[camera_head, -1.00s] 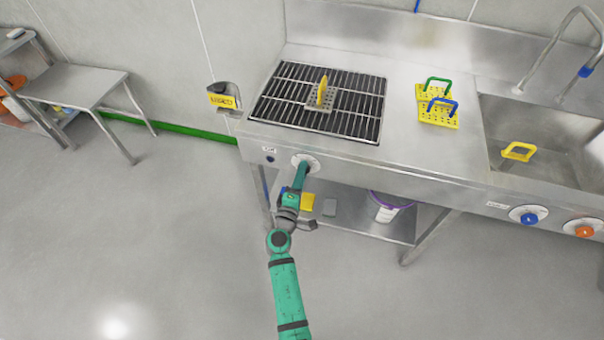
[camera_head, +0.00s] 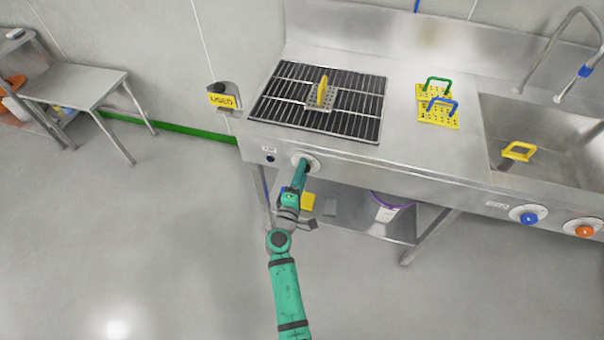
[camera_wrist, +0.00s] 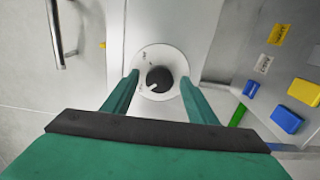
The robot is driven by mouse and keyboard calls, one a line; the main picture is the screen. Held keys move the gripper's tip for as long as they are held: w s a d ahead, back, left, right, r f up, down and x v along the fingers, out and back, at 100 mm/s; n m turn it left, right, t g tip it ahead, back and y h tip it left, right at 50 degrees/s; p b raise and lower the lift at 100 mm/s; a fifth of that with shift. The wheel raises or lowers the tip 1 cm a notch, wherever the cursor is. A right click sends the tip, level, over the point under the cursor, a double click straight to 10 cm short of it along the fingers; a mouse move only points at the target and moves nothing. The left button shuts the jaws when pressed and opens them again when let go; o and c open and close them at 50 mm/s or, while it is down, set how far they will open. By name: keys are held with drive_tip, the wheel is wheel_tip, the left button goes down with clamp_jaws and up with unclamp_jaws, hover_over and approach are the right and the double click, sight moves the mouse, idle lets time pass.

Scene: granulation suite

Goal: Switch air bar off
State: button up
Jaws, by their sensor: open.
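The air bar's control looks to be a dark round knob (camera_wrist: 159,79) on a white dial plate (camera_wrist: 150,58), set in the steel front panel. In the wrist view a pale pointer mark on the knob points toward the lower left. My gripper (camera_wrist: 157,88) is open, with one green finger on each side of the knob; I cannot tell whether they touch it. In the head view my gripper (camera_head: 302,168) covers most of the dial (camera_head: 312,162). The grated air bar (camera_head: 285,95) lies in the counter top above, with a yellow-handled perforated piece (camera_head: 322,92) on it.
A small label and dark button (camera_head: 270,158) sit left of the dial. Blue (camera_head: 528,217) and orange (camera_head: 584,230) knobs are at the far right, under the sink (camera_head: 560,140). A lower shelf (camera_head: 350,222) holds a purple-rimmed bucket. A yellow "USED" holder (camera_head: 222,100) hangs at left.

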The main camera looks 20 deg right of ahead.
drive_tip(key=v, duration=1.1)
drive_tip(key=shift+w, duration=0.1)
drive_tip(key=s+a+f+m+y, duration=0.1)
drive_tip(key=s+a+f+y, duration=0.15)
drive_tip(key=s, duration=0.45)
drive_tip(key=s+a+f+m+g+y, duration=0.1)
drive_tip(key=s+a+f+y, duration=0.15)
drive_tip(key=s, duration=0.35)
drive_tip(key=s+a+f+m+y, duration=0.1)
drive_tip(key=s+a+f+y, duration=0.2)
drive_tip(key=s, duration=0.4)
drive_tip(key=s+a+r+m+y, duration=0.1)
drive_tip(key=s+a+r+m, duration=0.1)
drive_tip(key=s+r+m, duration=0.2)
drive_tip(key=s+a+r+m+t+y, duration=0.1)
drive_tip(key=s+a+r+m, duration=0.2)
drive_tip(key=s+r, duration=0.8)
drive_tip(key=shift+s+r+m, duration=0.25)
drive_tip(key=shift+r+m, duration=0.45)
drive_tip(key=shift+r, duration=0.05)
